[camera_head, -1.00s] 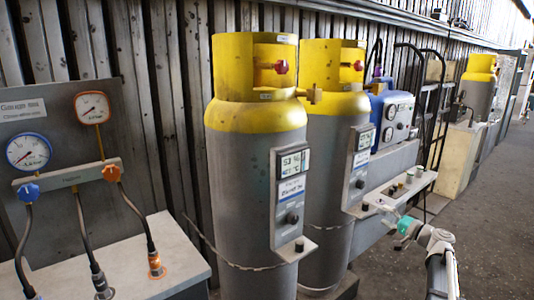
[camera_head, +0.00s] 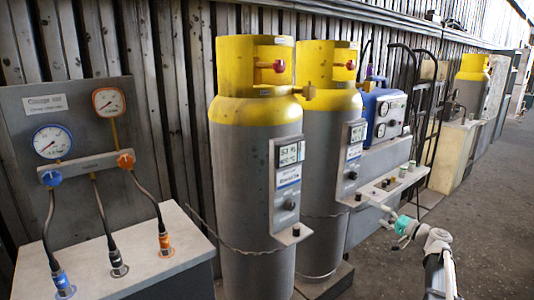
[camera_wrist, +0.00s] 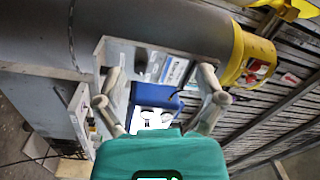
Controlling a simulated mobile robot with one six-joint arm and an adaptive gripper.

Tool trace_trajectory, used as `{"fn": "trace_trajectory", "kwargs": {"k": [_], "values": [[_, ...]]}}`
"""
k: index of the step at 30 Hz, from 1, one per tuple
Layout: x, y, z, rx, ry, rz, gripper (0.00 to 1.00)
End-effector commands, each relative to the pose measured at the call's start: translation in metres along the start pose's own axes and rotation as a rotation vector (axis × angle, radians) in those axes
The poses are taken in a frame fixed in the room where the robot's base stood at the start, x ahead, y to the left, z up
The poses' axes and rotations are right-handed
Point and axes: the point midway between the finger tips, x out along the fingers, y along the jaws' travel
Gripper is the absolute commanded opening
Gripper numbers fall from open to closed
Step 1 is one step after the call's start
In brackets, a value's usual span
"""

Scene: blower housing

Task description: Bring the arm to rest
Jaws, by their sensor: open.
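My arm (camera_head: 437,262) shows at the lower right of the head view. My gripper (camera_head: 392,216) is at its end, in front of the shelf beside the second cylinder. In the wrist view my gripper (camera_wrist: 160,100) has its two fingers spread apart with nothing held between them. Behind the fingers are a blue unit (camera_wrist: 155,104) and a light panel with a label. The gripper looks apart from them, though the exact gap is hard to tell.
Two grey cylinders with yellow tops (camera_head: 255,160) (camera_head: 328,130) stand against the ribbed wall. A gauge board (camera_head: 85,115) with hoses stands at left on a light bench (camera_head: 120,275). The blue machine (camera_head: 385,112) sits behind the shelf (camera_head: 395,185). Open floor (camera_head: 490,220) lies at right.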

Motion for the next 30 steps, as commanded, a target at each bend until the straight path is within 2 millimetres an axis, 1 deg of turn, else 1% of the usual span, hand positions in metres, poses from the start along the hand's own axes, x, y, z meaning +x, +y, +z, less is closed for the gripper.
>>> {"fn": "trace_trajectory", "kwargs": {"k": [1,8,14,17,20,22,26,27,29,30], "values": [[0.003,0.000,0.006,-0.002,-0.013,0.008,0.89],[0.011,0.006,0.028,-0.009,-0.064,0.058,0.89],[0.023,0.013,0.060,-0.022,-0.138,0.125,0.89],[0.030,0.018,0.081,-0.030,-0.186,0.171,0.89],[0.036,0.024,0.107,-0.042,-0.245,0.228,0.89],[0.040,0.030,0.129,-0.053,-0.295,0.280,0.89],[0.045,0.042,0.180,-0.082,-0.410,0.403,0.89],[0.044,0.045,0.195,-0.091,-0.445,0.444,0.89],[0.043,0.051,0.216,-0.108,-0.496,0.504,0.89],[0.042,0.054,0.230,-0.119,-0.528,0.546,0.89]]}}
